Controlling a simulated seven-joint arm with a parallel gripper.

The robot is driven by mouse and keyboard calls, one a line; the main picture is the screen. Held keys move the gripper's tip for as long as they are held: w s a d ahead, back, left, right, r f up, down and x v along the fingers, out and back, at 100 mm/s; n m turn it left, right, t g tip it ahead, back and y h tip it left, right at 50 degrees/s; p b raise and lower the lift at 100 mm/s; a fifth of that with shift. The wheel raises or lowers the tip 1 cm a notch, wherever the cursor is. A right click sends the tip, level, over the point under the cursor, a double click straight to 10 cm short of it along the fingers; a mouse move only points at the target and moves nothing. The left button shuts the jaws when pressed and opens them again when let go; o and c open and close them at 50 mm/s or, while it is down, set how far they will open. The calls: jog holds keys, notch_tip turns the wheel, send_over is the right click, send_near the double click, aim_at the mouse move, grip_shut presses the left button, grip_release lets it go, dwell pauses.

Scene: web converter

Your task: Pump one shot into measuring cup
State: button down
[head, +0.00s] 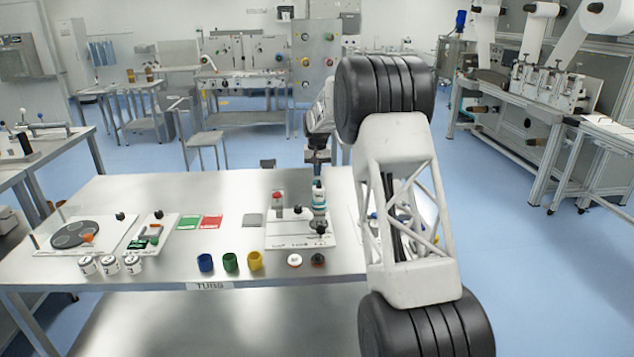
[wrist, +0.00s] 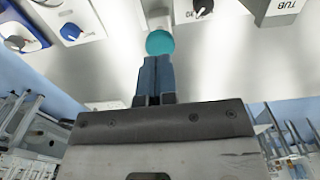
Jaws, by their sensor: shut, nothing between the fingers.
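A pump bottle (head: 319,203), white with a teal band near its top, stands upright on a white board (head: 285,236) on the steel table. In the wrist view, a teal round top (wrist: 160,42) shows just beyond my fingertips. My gripper (head: 317,168) points down directly over the bottle, its fingers shut with nothing between them. In the wrist view the closed blue-grey fingers (wrist: 155,68) overlap the teal top's lower edge; I cannot tell whether they touch it. A dark round item at the bottle's foot is too small to identify; I cannot make out the measuring cup clearly.
A red-capped bottle (head: 277,202) stands left of the pump bottle. Blue (head: 205,262), green (head: 230,261) and yellow (head: 254,260) cups stand near the front edge. White jars (head: 110,264) and two more boards lie at left.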

aim_at(317, 181)
jog(key=shift+f, duration=2.25)
dwell(0.4)
jog(key=shift+r, duration=0.2)
dwell(0.3)
jog(key=shift+r, duration=2.05)
jog(key=shift+r, duration=0.1)
jog(key=shift+r, duration=2.9)
